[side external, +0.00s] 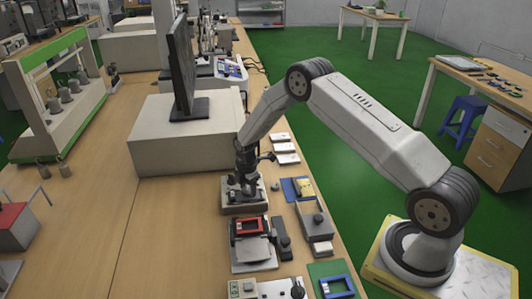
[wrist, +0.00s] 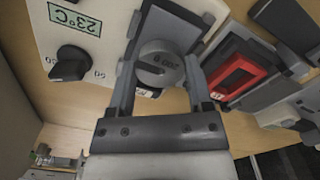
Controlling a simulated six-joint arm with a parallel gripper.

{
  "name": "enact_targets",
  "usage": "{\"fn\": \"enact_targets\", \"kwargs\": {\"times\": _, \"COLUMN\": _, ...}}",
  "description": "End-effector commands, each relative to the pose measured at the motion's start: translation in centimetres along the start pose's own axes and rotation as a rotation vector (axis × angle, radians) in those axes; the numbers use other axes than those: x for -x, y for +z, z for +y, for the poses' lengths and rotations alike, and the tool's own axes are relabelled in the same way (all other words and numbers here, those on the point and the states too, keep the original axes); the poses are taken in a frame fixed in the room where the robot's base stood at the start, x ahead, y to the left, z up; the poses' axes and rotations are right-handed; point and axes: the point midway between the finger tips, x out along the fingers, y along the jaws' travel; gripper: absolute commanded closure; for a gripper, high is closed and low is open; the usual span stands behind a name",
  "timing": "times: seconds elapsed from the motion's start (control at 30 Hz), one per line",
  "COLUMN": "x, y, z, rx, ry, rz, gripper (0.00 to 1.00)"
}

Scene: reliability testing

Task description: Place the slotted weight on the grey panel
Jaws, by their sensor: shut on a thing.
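The slotted weight is a round grey disc (wrist: 156,62) with a slot and a marking that looks like 200. It sits between the two fingers of my gripper (wrist: 160,75), which is shut on it. In the wrist view the weight overlaps the lower end of the grey panel (wrist: 178,20), a dark rectangle on a white device. I cannot tell whether the weight touches the panel. In the side view my gripper (side external: 247,186) is low over this device (side external: 240,208), and the weight is hard to make out there.
The device has a black knob (wrist: 70,65) and a 23°C label (wrist: 69,17). A red-framed unit (wrist: 232,76) lies close on the right; it also shows in the side view (side external: 249,226). A large pale box (side external: 175,140) with a monitor (side external: 181,65) stands behind.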

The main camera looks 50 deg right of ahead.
Motion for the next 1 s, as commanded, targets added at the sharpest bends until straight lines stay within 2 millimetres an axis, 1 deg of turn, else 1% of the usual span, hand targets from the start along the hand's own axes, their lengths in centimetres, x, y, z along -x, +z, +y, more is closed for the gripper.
{"fn": "enact_targets", "kwargs": {"times": 0.1, "x": -0.64, "y": 0.01, "z": 0.07, "rx": 0.000, "ry": 0.002, "rz": 0.000, "gripper": 1.00}}
{"fn": "enact_targets", "kwargs": {"times": 0.53, "x": -1.03, "y": 0.01, "z": 0.05, "rx": 0.000, "ry": 0.002, "rz": 0.000, "gripper": 1.00}}
{"fn": "enact_targets", "kwargs": {"times": 0.57, "x": -1.09, "y": 0.01, "z": 0.02, "rx": 0.000, "ry": 0.002, "rz": 0.000, "gripper": 0.32}}
{"fn": "enact_targets", "kwargs": {"times": 0.6, "x": -1.06, "y": 0.01, "z": 0.02, "rx": 0.000, "ry": 0.002, "rz": 0.000, "gripper": 0.19}}
{"fn": "enact_targets", "kwargs": {"times": 0.67, "x": -1.05, "y": 0.01, "z": 0.02, "rx": 0.000, "ry": 0.002, "rz": 0.000, "gripper": 0.00}}
{"fn": "enact_targets", "kwargs": {"times": 1.0, "x": -0.87, "y": 0.01, "z": 0.03, "rx": 0.000, "ry": 0.002, "rz": 0.000, "gripper": 0.00}}
